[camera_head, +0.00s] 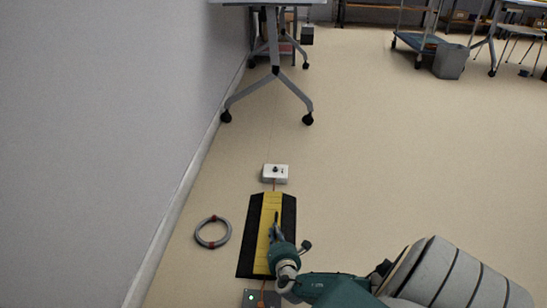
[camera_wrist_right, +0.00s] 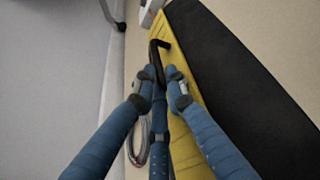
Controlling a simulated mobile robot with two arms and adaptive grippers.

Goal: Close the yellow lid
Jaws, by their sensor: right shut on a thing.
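The yellow lid (camera_head: 270,210) is a long strip along the middle of a black cable ramp (camera_head: 288,218) on the floor. In the right wrist view the yellow lid (camera_wrist_right: 187,110) runs beside and under my fingers, with the black ramp (camera_wrist_right: 225,65) to its right. I cannot tell how far the lid is tilted. My right gripper (camera_head: 277,236) is over the lid. In the wrist view my right gripper (camera_wrist_right: 164,90) has its blue fingers closed around a black hooked handle (camera_wrist_right: 155,60) at the lid. My left gripper is not in view.
A white box (camera_head: 275,173) with an orange cable stands beyond the ramp. A grey cable coil (camera_head: 212,232) lies to its left, near the wall (camera_head: 90,120). A wheeled table (camera_head: 273,70) stands further back. The floor to the right is clear.

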